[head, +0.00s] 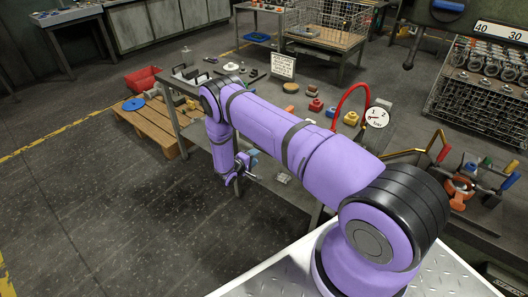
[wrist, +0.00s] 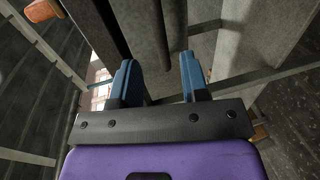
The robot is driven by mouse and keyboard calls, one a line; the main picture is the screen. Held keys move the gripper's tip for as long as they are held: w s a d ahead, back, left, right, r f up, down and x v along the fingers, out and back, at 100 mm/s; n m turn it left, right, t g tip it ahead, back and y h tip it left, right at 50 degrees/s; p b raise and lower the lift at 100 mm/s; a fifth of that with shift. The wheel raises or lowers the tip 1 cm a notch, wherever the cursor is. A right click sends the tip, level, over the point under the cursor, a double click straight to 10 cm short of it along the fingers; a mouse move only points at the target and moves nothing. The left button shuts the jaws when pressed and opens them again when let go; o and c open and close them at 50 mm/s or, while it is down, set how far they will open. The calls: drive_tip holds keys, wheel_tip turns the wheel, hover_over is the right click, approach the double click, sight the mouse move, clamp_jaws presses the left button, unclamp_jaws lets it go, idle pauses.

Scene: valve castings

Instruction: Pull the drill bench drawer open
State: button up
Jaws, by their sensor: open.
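A long grey bench (head: 208,86) runs behind my arm, with many small parts on its top. A grey panel (wrist: 150,38) and a dark bar (wrist: 176,22) lie beyond the fingertips. I cannot tell whether these belong to the drawer or its handle, or whether the fingers touch them. No drawer front shows clearly in the head view; my arm covers much of the bench's near side.
A wooden pallet (head: 150,122) with a red bin (head: 142,79) stands left of the bench. A wire basket (head: 480,108) is at right. The floor (head: 110,210) at left is clear.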

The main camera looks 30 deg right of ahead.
drive_tip(key=x, duration=0.7)
drive_tip(key=shift+w+d, duration=0.1)
drive_tip(key=shift+d, duration=0.25)
clamp_jaws()
